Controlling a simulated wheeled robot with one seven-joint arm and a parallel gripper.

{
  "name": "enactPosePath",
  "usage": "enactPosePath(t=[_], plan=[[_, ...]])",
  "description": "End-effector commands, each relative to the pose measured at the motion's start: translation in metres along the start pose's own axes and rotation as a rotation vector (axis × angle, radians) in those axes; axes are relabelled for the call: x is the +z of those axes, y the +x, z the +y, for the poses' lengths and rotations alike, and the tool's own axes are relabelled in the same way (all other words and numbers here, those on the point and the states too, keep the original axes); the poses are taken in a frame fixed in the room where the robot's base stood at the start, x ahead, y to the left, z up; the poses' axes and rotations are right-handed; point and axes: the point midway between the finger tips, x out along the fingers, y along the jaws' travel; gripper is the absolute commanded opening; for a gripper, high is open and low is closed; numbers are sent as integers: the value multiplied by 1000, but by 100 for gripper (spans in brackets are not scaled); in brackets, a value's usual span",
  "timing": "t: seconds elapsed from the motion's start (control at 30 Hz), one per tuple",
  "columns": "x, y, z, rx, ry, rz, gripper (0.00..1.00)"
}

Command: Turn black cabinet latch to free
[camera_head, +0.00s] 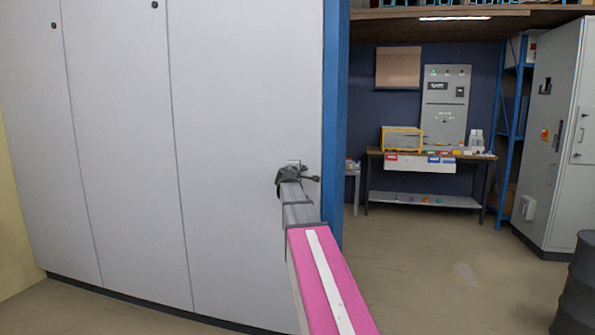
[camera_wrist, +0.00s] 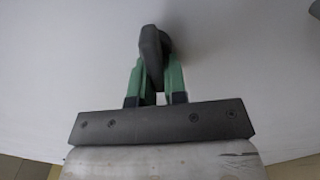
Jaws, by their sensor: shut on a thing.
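The black cabinet latch (camera_wrist: 152,45) stands out from the pale grey cabinet face in the wrist view. Its rounded dark handle sits between the two green fingers of my gripper (camera_wrist: 157,74), which is shut on it. In the head view my gripper (camera_head: 290,176) is against the right-hand door of the tall grey cabinet (camera_head: 245,90), near its right edge. My arm and gripper largely hide the latch there, and its exact angle is hard to tell.
A blue post (camera_head: 334,110) runs up the cabinet's right edge. Beyond it, a workbench (camera_head: 475,156) with a yellow-framed box (camera_head: 401,139) stands at the back wall. A grey cabinet (camera_head: 550,130) and a dark barrel (camera_head: 578,285) are at the right. Open floor lies between.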

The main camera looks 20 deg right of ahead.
Motion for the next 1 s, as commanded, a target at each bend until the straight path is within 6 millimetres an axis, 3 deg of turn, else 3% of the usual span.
enactPosePath(t=[0.03,0.1,0.57,1.0], plan=[[0,0,-1,-1,-3,0,22],[0,0,-1,-1,-2,0,38],[1,-10,0,0,-1,0,38],[2,-85,-1,0,-1,0,38]])
